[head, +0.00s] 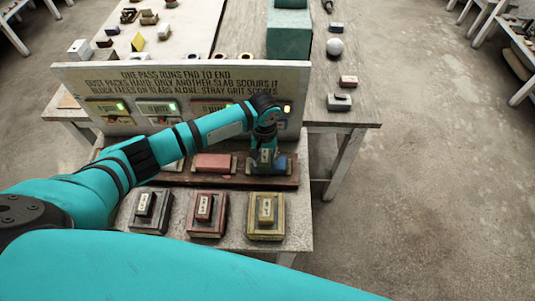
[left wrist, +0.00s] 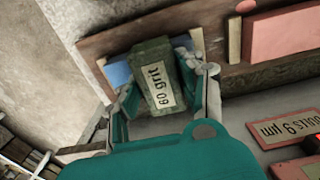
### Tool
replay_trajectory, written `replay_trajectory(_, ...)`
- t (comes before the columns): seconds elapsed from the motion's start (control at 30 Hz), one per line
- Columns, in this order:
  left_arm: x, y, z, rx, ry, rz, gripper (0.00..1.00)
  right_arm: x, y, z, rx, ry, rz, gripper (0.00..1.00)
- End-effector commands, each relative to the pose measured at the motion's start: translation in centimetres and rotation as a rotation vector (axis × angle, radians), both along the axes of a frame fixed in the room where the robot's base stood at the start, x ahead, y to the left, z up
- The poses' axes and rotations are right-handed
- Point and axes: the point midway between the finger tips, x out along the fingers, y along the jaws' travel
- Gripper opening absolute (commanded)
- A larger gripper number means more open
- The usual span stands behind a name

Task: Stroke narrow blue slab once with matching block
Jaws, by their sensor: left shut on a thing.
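My left gripper (head: 264,158) is shut on a dark green block with a pale label reading "60 grit" (left wrist: 158,75). It holds the block over a blue slab (head: 282,164) at the right end of the dark wooden rack (head: 230,181). In the left wrist view the blue slab (left wrist: 118,73) shows on both sides of the block, its middle hidden. I cannot tell whether block and slab touch. A pink slab (head: 212,163) lies to the left in the rack; it also shows in the left wrist view (left wrist: 285,32). My right gripper is not in view.
Three blocks on black, red and yellow bases stand in front: black (head: 147,207), red (head: 206,209), yellow (head: 266,211). A lettered sign panel (head: 185,80) with small lit displays stands behind the rack. Its top line reads "One pass runs end to end". More objects lie on tables behind.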

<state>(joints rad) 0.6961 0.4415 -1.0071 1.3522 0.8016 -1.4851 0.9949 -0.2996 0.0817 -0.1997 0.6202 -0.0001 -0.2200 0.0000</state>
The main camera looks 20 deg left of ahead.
Motion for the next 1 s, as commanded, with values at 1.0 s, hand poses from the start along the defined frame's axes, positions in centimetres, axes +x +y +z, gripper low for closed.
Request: replay_trajectory(1.0,-0.9,2.8,-0.1,0.005,0.005,0.003,0.08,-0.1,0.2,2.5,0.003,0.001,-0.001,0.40)
